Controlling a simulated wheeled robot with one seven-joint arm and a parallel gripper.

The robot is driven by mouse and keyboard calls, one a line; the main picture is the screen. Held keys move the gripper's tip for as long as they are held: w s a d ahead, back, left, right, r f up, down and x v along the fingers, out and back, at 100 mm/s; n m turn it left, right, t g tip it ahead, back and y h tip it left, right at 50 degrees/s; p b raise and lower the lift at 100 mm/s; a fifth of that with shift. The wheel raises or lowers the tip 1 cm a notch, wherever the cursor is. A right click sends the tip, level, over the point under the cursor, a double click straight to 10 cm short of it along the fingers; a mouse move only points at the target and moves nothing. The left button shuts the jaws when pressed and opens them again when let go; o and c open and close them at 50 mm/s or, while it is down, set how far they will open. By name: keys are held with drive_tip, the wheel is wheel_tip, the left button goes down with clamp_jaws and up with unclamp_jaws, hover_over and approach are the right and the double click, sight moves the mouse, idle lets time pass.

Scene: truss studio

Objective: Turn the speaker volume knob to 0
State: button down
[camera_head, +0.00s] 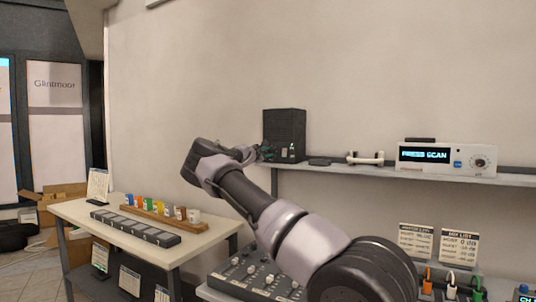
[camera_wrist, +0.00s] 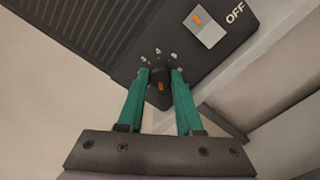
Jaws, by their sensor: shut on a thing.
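The dark speaker (camera_head: 284,128) stands at the left end of the wall shelf. Its front panel (camera_wrist: 215,62) fills the upper part of the wrist view, tilted in the picture. The black volume knob (camera_wrist: 160,78) has an orange mark on its lower side in that view, with an arc of small pale dots above it. No dot numbers are legible. My gripper (camera_wrist: 160,72) has its two green fingers on either side of the knob, shut on it. In the head view my gripper (camera_head: 264,153) is at the speaker's lower front, partly hidden by my arm.
A white switch (camera_wrist: 204,27) with an orange mark sits near the knob, beside the word OFF. On the shelf (camera_head: 340,173) are a white handled object (camera_head: 365,158) and a white device reading PRESS SCAN (camera_head: 446,157). A mixer (camera_head: 258,276) and a side table (camera_head: 75,211) are below.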

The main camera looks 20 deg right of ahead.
drive_tip(key=shift+f, duration=0.1)
drive_tip(key=c, duration=0.6)
unclamp_jaws()
drive_tip(key=shift+a, duration=0.1)
drive_tip(key=v, duration=1)
drive_tip(key=shift+s+a, duration=0.25)
